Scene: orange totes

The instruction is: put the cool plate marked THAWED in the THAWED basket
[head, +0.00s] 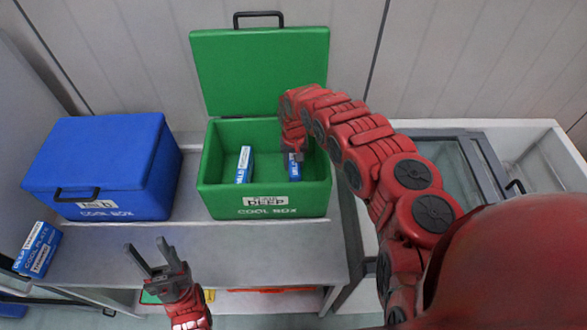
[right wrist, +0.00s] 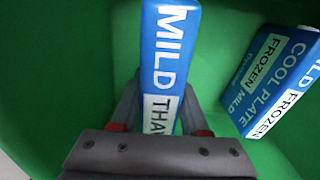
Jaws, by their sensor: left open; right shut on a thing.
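My right gripper (head: 295,153) reaches down into the open green cool box (head: 222,204) and is shut on a blue and white cool plate (head: 295,169). In the right wrist view this plate (right wrist: 170,45) stands between the fingers (right wrist: 162,102). Its label reads MILD and THA, and the rest is hidden. A second cool plate (head: 244,164), marked FROZEN and MILD in the right wrist view (right wrist: 272,85), stands apart from it in the same box. My left gripper (head: 147,246) is open and empty in front of the bench. I cannot make out a basket marked THAWED.
A closed blue cool box (head: 95,165) stands left of the green one. Another cool plate (head: 37,250) sits at the bench's left end. The green lid (head: 260,75) stands open behind. An orange thing (head: 270,290) shows under the bench (head: 240,255), whose front is clear.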

